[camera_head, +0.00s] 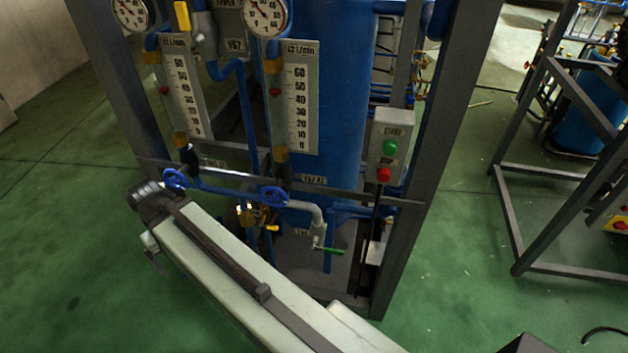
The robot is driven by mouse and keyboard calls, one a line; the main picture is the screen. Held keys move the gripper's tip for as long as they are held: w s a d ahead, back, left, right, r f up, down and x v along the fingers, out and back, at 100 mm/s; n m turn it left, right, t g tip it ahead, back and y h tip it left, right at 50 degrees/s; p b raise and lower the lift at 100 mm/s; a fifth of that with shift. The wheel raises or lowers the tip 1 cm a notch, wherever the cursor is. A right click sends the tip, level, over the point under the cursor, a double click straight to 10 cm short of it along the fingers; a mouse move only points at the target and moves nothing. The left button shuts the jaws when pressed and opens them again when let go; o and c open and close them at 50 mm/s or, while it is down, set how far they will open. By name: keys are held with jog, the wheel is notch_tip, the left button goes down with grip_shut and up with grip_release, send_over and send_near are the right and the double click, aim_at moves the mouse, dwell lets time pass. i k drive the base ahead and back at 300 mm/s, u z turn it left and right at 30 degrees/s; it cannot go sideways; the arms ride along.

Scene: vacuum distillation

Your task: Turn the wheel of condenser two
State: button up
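Two blue handwheels sit low on the rack below the flow meters: a left wheel (175,180) and a right wheel (273,195). Small plates near them are too small to read surely, so I cannot tell which wheel is condenser two's. My arm reaches from the lower right to the upper left. Its dark end with my gripper (147,194) is just left of the left wheel, and I cannot tell whether it touches it. The fingers cannot be made out. The right wheel stands clear of the arm's end, above the arm link.
Dark frame posts (440,150) and a crossbar (350,194) border the wheels. A green-handled tap (328,250) and a brass valve (250,215) hang below. A start-stop box (391,145) is at right. Green floor (60,220) is open at left.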

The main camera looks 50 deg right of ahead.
aim_at(273, 198)
jog(key=k, duration=0.5)
jog(key=u, duration=1.8)
jog(key=k, duration=0.6)
jog(key=u, duration=0.65)
